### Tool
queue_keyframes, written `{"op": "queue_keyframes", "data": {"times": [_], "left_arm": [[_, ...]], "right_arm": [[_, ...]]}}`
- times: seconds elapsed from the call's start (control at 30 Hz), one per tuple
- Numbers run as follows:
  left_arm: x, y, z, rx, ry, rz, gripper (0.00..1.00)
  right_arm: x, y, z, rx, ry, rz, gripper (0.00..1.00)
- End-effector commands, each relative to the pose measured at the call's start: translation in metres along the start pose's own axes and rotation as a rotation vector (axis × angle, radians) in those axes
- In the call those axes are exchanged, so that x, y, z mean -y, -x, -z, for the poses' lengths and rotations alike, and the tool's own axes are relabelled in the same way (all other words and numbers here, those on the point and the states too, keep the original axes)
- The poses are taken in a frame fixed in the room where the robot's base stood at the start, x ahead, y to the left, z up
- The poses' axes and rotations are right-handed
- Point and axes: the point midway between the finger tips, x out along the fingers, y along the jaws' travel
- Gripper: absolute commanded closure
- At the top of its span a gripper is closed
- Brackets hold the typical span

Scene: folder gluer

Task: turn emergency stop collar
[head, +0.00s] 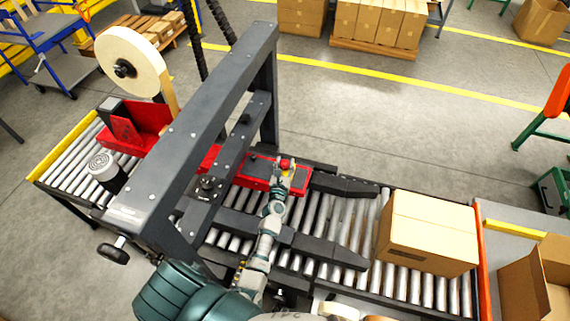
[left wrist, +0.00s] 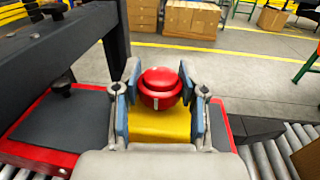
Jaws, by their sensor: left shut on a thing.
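The red emergency stop button with its collar (left wrist: 160,88) sits on a yellow base (left wrist: 160,124) in the left wrist view. In the head view the emergency stop (head: 285,164) shows small on the red machine panel (head: 255,172). My left gripper (head: 284,168) reaches it from the near side. In the left wrist view its blue-padded fingers (left wrist: 158,98) stand on the left and right of the red collar and are shut on it. The exact contact of the pads is hard to see. My right gripper is not in view.
A dark frame beam (head: 190,135) rises left of the panel. A closed carton (head: 428,232) sits on the roller conveyor (head: 345,222) at right. A tape roll (head: 128,62) stands at the upper left. Open floor lies behind the machine.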

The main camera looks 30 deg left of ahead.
Motion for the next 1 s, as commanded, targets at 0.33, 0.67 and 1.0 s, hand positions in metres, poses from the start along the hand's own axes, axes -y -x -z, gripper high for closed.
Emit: {"op": "queue_keyframes", "data": {"times": [0.33,0.67,1.0], "left_arm": [[0.001,0.002,0.006,-0.011,0.0,0.003,0.93],[0.001,0.001,0.004,-0.008,0.0,0.002,0.32],[0.001,0.012,0.003,-0.005,0.0,0.002,0.32]], "right_arm": [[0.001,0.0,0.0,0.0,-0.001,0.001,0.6],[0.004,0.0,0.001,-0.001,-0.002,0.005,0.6],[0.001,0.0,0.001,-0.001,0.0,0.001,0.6]]}}
